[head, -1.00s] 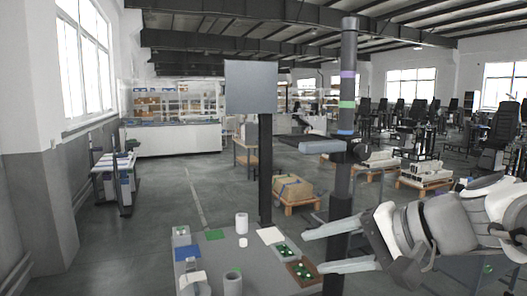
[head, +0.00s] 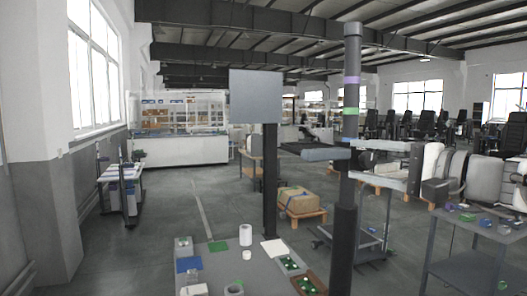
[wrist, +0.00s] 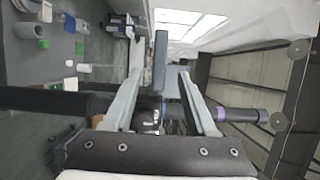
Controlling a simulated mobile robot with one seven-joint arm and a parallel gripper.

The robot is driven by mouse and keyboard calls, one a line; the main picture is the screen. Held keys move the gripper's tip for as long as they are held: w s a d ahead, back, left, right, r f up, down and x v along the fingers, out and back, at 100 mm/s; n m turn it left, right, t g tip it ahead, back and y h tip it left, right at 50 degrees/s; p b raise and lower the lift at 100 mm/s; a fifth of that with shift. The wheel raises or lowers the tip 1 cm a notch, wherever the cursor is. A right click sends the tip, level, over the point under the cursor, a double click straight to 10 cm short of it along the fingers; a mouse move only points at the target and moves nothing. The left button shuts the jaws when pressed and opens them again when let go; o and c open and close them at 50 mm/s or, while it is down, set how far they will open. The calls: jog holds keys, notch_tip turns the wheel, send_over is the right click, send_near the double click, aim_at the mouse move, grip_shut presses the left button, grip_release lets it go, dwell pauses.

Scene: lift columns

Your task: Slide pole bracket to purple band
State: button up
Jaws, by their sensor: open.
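A tall grey pole (head: 351,55) rises from a dark column. It carries a purple band (head: 351,80) and, lower, a green band (head: 350,111). The bracket (head: 326,153), a pale grey-blue bar, sits on the pole below the green band and points left. My gripper (head: 366,146) is at the bracket's height, reaching in from the right at the pole. In the wrist view my gripper (wrist: 161,73) is open, with the bracket (wrist: 160,60) seen between its fingers. Whether they touch it cannot be told. The pole (wrist: 243,115) crosses behind the fingers there.
A grey panel (head: 255,96) stands on a dark post left of the pole. A table (head: 218,265) with cups, cards and small trays is at the front. A grey side table (head: 470,245) with small items is at the right. A cart (head: 362,242) stands behind the pole.

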aim_at(315, 153)
jog(key=p+x, duration=0.1)
jog(key=x, duration=1)
jog(key=shift+w, duration=0.1)
grip_shut()
dwell(1.0)
